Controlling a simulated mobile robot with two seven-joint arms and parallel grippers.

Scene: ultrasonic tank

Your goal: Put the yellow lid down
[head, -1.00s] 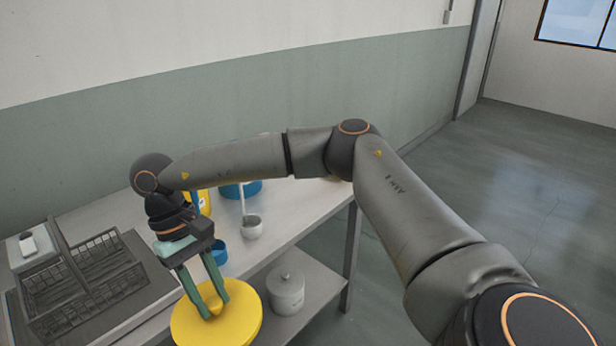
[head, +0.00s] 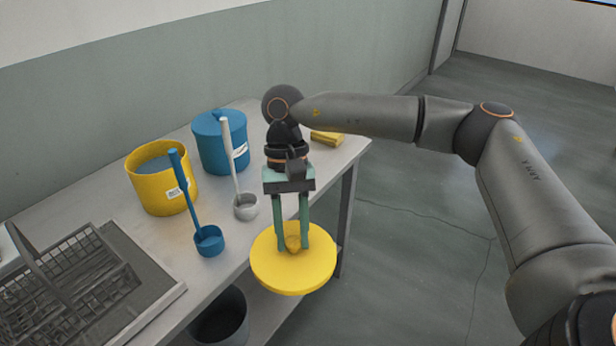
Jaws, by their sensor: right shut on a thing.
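The yellow lid (head: 293,273) is a round disc with a small knob on top. My right gripper (head: 292,246) is shut on the knob and holds the lid roughly level. In the picture the lid overlaps the table's front edge, toward its right end; its exact height above the table I cannot tell. An open yellow tub (head: 162,190) holding grey contents stands on the table (head: 214,281) to the left. My left gripper is not in view.
A blue tub with a blue lid (head: 220,146), a blue ladle (head: 209,241), a white ladle (head: 244,205) and a yellow block (head: 326,138) stand on the table. A wire basket (head: 70,285) is at left. A dark bin (head: 219,318) is below.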

